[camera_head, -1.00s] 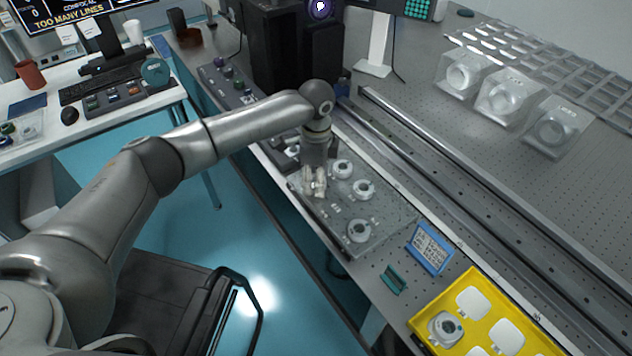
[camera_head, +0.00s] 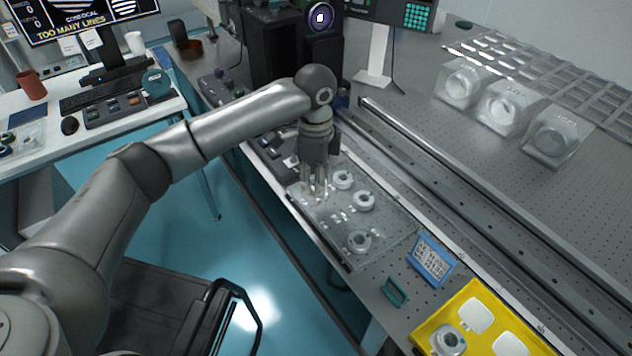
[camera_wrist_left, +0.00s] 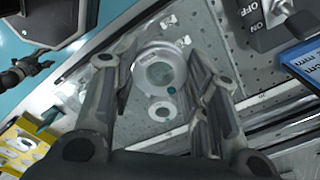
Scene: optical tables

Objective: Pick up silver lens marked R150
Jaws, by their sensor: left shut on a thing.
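Three similar lenses stay on the tray: one beside the gripper (camera_head: 343,180), one further right (camera_head: 364,201), one nearer (camera_head: 359,242). A dark jaw-like shape, seemingly my right gripper (camera_wrist_left: 35,68), shows at the left edge of the wrist view.
A yellow tray (camera_head: 482,292) with white pads and a ring-shaped part (camera_head: 447,342) lies at the lower right. A blue sign (camera_head: 431,260) and a green holder (camera_head: 395,291) stand beside the clear tray. A long rail (camera_head: 450,190) runs behind it. Clear boxes (camera_head: 503,106) stand further back.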

